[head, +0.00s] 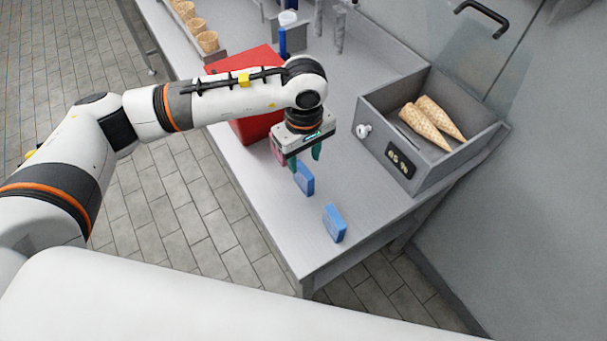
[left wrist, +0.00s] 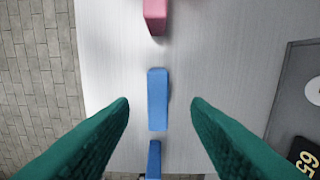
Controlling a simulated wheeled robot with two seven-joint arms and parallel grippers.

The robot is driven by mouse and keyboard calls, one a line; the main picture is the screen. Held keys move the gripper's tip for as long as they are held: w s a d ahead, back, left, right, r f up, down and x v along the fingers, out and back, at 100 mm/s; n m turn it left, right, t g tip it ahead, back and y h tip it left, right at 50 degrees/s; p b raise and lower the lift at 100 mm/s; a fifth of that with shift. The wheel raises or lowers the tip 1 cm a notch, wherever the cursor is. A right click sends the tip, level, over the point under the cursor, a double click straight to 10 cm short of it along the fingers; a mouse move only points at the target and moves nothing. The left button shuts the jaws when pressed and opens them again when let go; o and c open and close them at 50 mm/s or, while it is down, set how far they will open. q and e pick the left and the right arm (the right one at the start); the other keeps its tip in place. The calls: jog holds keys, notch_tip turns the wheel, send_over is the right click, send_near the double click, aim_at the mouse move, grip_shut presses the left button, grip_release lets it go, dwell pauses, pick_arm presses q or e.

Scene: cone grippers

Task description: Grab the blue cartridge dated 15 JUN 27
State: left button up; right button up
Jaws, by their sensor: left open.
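Two blue cartridges stand on the grey table: one (head: 304,179) just below my left gripper, the other (head: 334,223) nearer the table's front corner. No date is legible on either. My left gripper (head: 304,160) is open, pointing down, its green fingers empty. In the left wrist view the first blue cartridge (left wrist: 157,98) lies centred between the two fingertips, which appear apart from it on both sides. The second blue cartridge (left wrist: 154,160) shows lower, cut by the frame edge. My right gripper is out of view.
A pink cartridge (head: 277,150) stands behind the gripper, beside a red box (head: 247,130); it also shows in the wrist view (left wrist: 156,15). A grey bin (head: 440,170) with waffle cones (head: 432,122) and a numbered plate stands right.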

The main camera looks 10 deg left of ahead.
aim_at(304, 170)
pick_arm(q)
jog(key=f+p, duration=0.1)
jog(key=f, duration=0.2)
jog(key=shift+s+f+p, duration=0.2)
jog(key=shift+f+p, duration=0.15)
jog(key=shift+f, duration=0.6)
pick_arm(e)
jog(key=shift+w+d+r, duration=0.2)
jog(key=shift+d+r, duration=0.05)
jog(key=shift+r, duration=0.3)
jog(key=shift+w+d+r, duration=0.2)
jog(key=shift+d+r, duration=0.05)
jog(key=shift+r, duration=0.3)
pick_arm(q)
grip_shut()
